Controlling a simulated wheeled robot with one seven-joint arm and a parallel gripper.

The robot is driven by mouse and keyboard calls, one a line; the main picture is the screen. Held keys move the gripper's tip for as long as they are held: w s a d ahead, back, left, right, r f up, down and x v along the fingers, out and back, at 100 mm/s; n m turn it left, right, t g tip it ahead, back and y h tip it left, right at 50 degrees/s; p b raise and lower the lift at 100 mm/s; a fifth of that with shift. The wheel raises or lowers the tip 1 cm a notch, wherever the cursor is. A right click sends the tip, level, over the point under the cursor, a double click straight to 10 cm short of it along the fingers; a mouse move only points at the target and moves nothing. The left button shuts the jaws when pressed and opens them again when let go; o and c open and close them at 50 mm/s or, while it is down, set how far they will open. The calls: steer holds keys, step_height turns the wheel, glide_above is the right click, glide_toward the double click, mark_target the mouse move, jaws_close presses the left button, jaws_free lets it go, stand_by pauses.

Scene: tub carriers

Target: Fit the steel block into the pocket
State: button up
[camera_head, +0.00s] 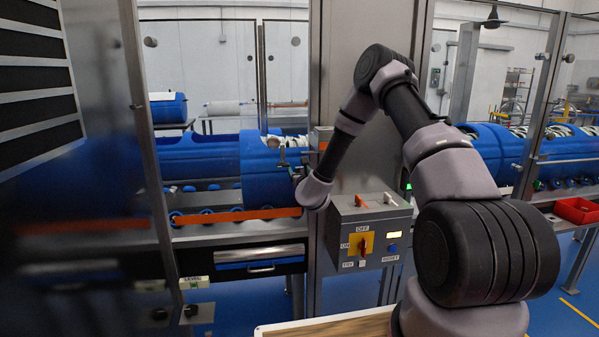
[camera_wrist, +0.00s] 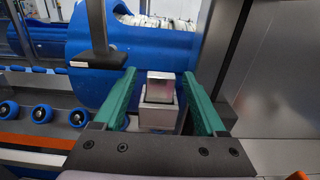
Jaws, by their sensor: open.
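The steel block (camera_wrist: 160,85) is a small shiny upright block in the middle of the wrist view. It stands at a light grey square holder (camera_wrist: 158,118), which looks like the pocket. A dark edge shows around the block's foot, and its lower part appears to be inside the holder; how deep I cannot tell. My gripper (camera_wrist: 159,73) is open, with one green finger on each side of the block and visible gaps between. In the head view my arm reaches to the blue tub machine, and the block and holder cannot be made out there.
A large blue tub (camera_head: 268,172) lies behind the holder. Blue rollers (camera_wrist: 41,113) and an orange rail (camera_head: 236,215) run along the left. A steel post stands close on the right. A grey switch box (camera_head: 371,231) hangs below my forearm.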

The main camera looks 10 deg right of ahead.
steer(key=s, duration=1)
steer(key=shift+s, duration=0.4)
